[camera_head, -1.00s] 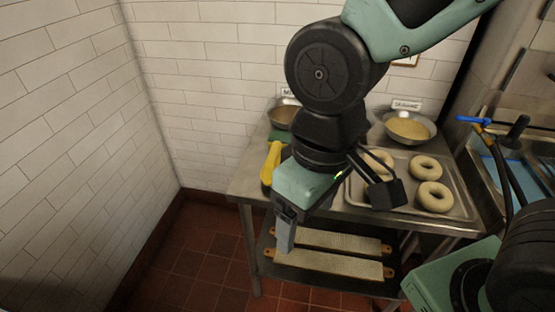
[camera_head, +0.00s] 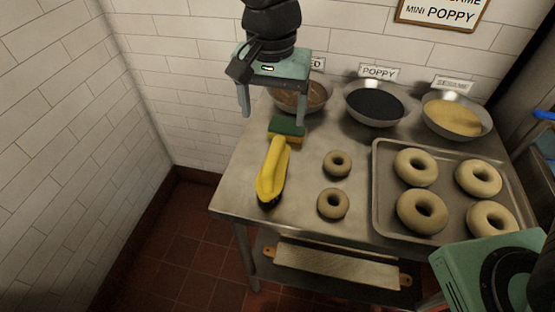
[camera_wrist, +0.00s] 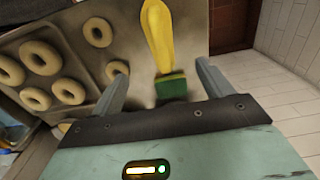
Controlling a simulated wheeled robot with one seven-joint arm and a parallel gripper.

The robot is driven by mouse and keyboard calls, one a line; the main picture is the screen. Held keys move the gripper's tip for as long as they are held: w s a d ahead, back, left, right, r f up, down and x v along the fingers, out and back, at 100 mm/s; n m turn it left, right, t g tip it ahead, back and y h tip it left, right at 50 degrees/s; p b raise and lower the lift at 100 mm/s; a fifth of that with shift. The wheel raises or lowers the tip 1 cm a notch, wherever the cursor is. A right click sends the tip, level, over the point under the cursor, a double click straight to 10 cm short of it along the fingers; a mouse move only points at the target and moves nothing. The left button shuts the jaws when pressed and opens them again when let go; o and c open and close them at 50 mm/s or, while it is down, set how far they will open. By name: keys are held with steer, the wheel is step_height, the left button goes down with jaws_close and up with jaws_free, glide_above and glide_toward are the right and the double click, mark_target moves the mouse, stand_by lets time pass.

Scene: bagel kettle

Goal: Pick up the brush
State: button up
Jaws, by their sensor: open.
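The brush (camera_head: 273,172) has a yellow body and a dark lower end, and lies near the left edge of the steel table (camera_head: 237,190). In the wrist view its yellow part (camera_wrist: 158,36) runs up from between my fingers to the top edge. A green and yellow sponge (camera_head: 287,128) sits just behind it, and shows in the wrist view as a green block (camera_wrist: 171,87). My gripper (camera_head: 273,115) is open and empty, behind and above the brush, around the sponge's place in the picture. I cannot tell its exact height.
Two small bagels (camera_head: 337,164) lie right of the brush. A tray (camera_head: 378,180) with several bagels is further right. Bowls of seed (camera_head: 303,97), poppy (camera_head: 375,104) and sesame (camera_head: 455,116) stand along the back wall. A lower shelf holds a board (camera_head: 335,267).

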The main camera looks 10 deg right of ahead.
mark_target(274, 153)
step_height(274, 153, down, 15)
steer(key=shift+f+p, duration=0.1)
steer(key=shift+p, duration=1.15)
steer(key=shift+w, duration=0.1)
steer(key=c, duration=1.2)
steer(key=shift+r, duration=0.2)
steer(key=shift+c, duration=0.2)
step_height(274, 153, up, 10)
steer(key=shift+f+b, duration=0.1)
steer(key=shift+b, duration=0.65)
steer(key=o, duration=0.4)
steer(key=shift+c, duration=0.7)
